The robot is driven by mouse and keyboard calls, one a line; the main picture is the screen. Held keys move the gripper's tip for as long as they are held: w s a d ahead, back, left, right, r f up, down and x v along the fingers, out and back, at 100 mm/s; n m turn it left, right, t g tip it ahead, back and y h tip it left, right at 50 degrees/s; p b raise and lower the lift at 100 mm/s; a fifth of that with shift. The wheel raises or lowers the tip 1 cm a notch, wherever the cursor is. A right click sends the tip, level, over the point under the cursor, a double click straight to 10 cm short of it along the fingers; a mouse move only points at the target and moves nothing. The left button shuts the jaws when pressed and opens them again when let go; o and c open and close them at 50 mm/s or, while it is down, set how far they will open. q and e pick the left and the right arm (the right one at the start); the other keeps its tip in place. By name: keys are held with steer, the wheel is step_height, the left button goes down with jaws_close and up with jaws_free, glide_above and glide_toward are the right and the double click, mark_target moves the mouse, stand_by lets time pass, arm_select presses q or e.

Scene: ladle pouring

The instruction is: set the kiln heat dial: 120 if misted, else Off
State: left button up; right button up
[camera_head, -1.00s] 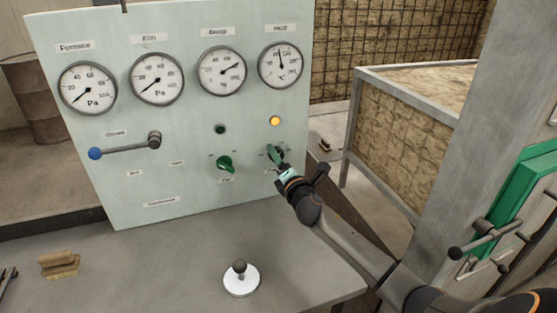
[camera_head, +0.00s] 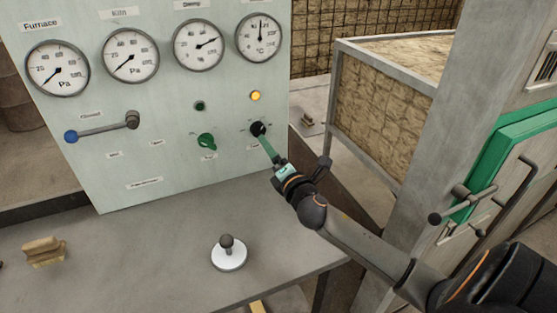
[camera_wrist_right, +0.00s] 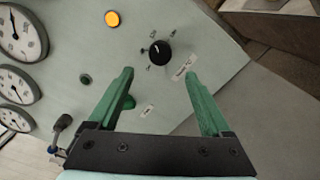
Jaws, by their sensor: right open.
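On the pale green panel (camera_head: 170,160), a black round dial (camera_head: 258,129) sits below a lit amber lamp (camera_head: 255,96). The dial also shows in the right wrist view (camera_wrist_right: 160,53), with small markings around it that I cannot read and a faint light mark toward its left. I cannot tell which dial is the kiln heat dial. My right gripper (camera_wrist_right: 160,75) is open and empty, its green fingers spread in front of the panel, with the dial in the gap beyond the fingertips. Its fingers partly overlap the dial area in the head view. My left gripper is not in view.
A green knob (camera_head: 206,141) sits left of the dial, under a dark green lamp (camera_head: 199,106). Several gauges line the panel top, above a blue-ended lever (camera_head: 100,129). A brush (camera_head: 44,250) and a ball-topped white disc (camera_head: 228,256) stand on the bench (camera_head: 150,270).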

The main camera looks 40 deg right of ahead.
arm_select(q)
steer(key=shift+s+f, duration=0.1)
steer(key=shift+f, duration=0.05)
arm_select(e)
steer(key=shift+v, duration=1.95)
